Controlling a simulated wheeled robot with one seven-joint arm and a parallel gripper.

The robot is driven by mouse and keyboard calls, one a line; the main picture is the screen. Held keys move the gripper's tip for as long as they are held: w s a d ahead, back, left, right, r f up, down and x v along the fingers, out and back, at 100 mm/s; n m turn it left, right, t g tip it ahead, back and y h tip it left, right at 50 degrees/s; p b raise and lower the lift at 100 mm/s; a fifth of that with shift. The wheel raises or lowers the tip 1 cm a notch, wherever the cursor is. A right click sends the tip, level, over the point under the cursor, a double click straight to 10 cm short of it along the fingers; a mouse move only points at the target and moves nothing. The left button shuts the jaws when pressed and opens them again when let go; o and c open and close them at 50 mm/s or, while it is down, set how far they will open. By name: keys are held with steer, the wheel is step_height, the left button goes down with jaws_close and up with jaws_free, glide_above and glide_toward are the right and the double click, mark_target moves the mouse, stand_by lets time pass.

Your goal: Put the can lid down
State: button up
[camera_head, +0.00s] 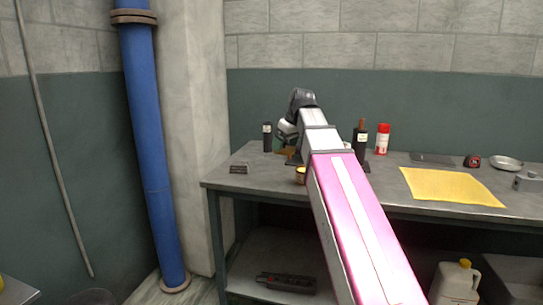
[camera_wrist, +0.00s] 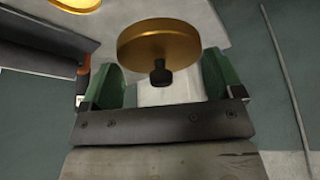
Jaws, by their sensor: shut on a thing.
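The can lid (camera_wrist: 158,42) is a round gold disc with a dark knob (camera_wrist: 160,73), seen in the wrist view. My gripper (camera_wrist: 160,82) has green fingers on both sides of the lid and is shut on it. A second round gold thing (camera_wrist: 76,4) is cut off at the top left of the wrist view; I cannot tell if it is the can. In the head view my gripper (camera_head: 287,132) is over the left part of the workbench, partly hidden by my arm.
The grey workbench (camera_head: 240,182) holds a dark bottle (camera_head: 267,137), a red can (camera_head: 382,139), a yellow cloth (camera_head: 450,186), a tape measure (camera_head: 472,161) and a metal dish (camera_head: 506,163). A small dark block (camera_head: 239,168) is near the left edge. A blue pipe (camera_head: 147,140) stands left.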

steer(key=d+f+m+h, duration=0.1)
steer(key=d+f+m, duration=0.1)
steer(key=d+m, duration=0.1)
steer(key=s+d+f+m+h, duration=0.1)
steer(key=d+f+m, duration=0.1)
steer(key=m, duration=0.2)
steer(key=d+f+m+h, duration=0.2)
steer(key=d+m, duration=0.1)
steer(key=m, duration=0.1)
steer(key=shift+s+d+m+t, duration=0.2)
steer(key=shift+d+m+t, duration=0.1)
steer(key=shift+d+t, duration=0.1)
steer(key=w+a+r+n+y, duration=0.2)
steer(key=a+n, duration=0.6)
steer(key=a, duration=1.3)
steer(key=y, duration=0.1)
glide_above(274, 180)
steer(key=shift+n, duration=0.3)
steer(key=f, duration=0.8)
steer(key=shift+s+d, duration=0.15)
steer(key=shift+s, duration=0.1)
steer(key=shift+f, duration=1.95)
steer(key=shift+f, duration=0.25)
steer(key=o, duration=0.7)
steer(key=shift+s, duration=0.1)
steer(key=shift+f, duration=0.1)
